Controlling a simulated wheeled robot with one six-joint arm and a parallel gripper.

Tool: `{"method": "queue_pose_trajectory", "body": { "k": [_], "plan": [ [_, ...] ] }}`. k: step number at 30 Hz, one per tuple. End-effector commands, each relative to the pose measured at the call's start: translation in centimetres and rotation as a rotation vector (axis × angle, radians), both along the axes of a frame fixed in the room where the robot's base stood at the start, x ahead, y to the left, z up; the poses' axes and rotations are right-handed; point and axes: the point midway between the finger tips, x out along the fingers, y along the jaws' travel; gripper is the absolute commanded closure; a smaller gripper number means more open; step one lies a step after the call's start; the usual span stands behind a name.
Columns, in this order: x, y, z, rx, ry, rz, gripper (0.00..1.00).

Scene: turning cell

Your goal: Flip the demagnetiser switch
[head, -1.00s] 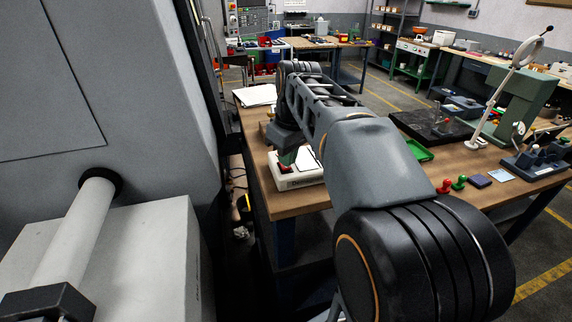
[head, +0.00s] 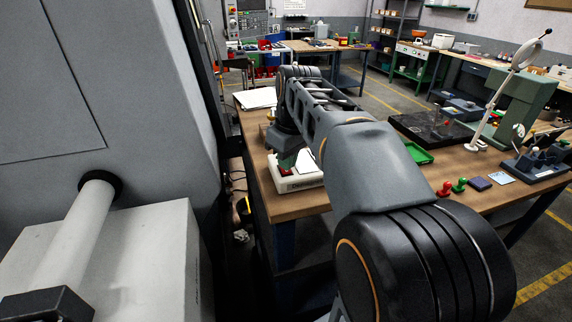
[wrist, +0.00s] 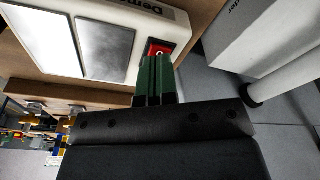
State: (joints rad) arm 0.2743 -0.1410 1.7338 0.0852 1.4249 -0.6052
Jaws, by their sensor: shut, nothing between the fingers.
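The demagnetiser (head: 301,182) is a low white box near the left edge of the wooden bench, partly hidden by my arm. In the wrist view its white case (wrist: 174,29) shows two grey plates and part of a dark label. Its red rocker switch (wrist: 162,48) sits in a dark frame beside the plates and also shows in the head view (head: 286,171). My gripper (wrist: 155,60) is shut and empty, its green fingers side by side. The fingertips overlap the near edge of the switch in the wrist view. I cannot tell whether they touch it.
A grey machine (head: 150,90) stands close on the left. On the wooden bench (head: 300,207) are papers (head: 256,98), a green tray (head: 418,153), red and green knobbed pieces, and a magnifier lamp (head: 505,85). A narrow gap separates machine and bench.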

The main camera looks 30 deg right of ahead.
Motion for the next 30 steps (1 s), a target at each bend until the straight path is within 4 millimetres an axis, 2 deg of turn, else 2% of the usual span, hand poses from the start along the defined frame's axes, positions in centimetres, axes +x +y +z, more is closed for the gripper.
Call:
{"method": "queue_pose_trajectory", "body": {
  "k": [19,23,30],
  "plan": [
    [0.0,0.0,5.8,0.0,0.0,0.0,1.0],
    [0.0,0.0,6.4,0.0,0.0,0.0,1.0],
    [0.0,0.0,6.3,0.0,0.0,0.0,1.0]
  ]
}}
